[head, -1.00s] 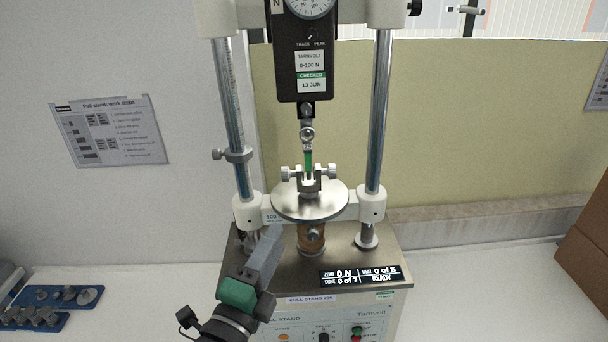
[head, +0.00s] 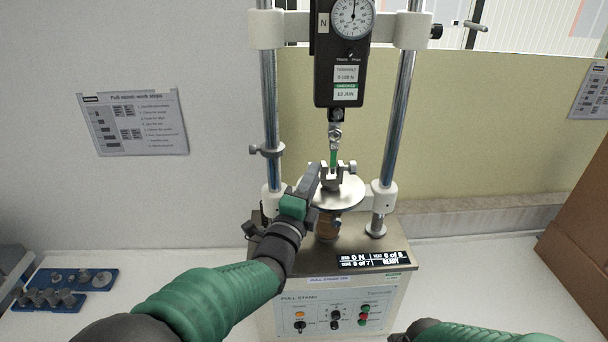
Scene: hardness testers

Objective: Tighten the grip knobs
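A pull stand (head: 335,292) stands on the bench with a round metal plate (head: 350,192) in its middle. A small grip sits on the plate and holds the lower end of a green strip (head: 334,157) that hangs below the force gauge (head: 339,85). The right grip knob (head: 351,167) is plain to see. The left grip knob is mostly hidden behind my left gripper (head: 314,174). Its fingertips are at or just in front of the grip's left side; contact and finger gap cannot be told. Only part of my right arm shows at the bottom right; its gripper is out of view.
Two chrome columns (head: 398,125) flank the plate, with a clamp (head: 267,150) on the left one. A display (head: 374,259) reads 0 N. Blue trays (head: 75,278) with metal parts lie at left. A cardboard box (head: 582,215) stands at right. Bench between is clear.

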